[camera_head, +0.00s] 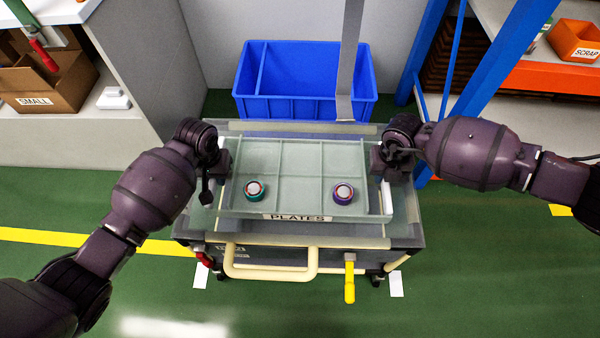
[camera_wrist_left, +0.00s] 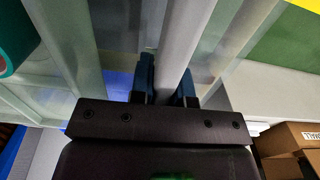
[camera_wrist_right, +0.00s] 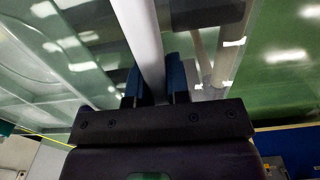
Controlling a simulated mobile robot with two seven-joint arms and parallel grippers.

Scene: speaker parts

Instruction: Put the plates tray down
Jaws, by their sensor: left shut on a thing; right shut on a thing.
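The plates tray (camera_head: 300,178) is a pale, see-through tray with dividers and a PLATES label on its front. It appears level over the grey cart (camera_head: 400,243); I cannot tell whether it touches the cart top. A teal-rimmed round part (camera_head: 254,190) and a purple-rimmed round part (camera_head: 343,193) sit in its front compartments. My left gripper (camera_head: 222,163) is shut on the tray's left side wall, and the left wrist view shows its fingers (camera_wrist_left: 167,88) astride the wall. My right gripper (camera_head: 382,163) is shut on the right side wall, its fingers (camera_wrist_right: 156,84) astride it.
A blue two-part bin (camera_head: 305,108) stands behind the cart. A grey strip (camera_head: 349,60) hangs in front of the bin. The cart has a cream handle (camera_head: 270,276) and a yellow lever (camera_head: 349,285) at its front. Shelving flanks both sides, with a blue post (camera_head: 475,85) at right.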

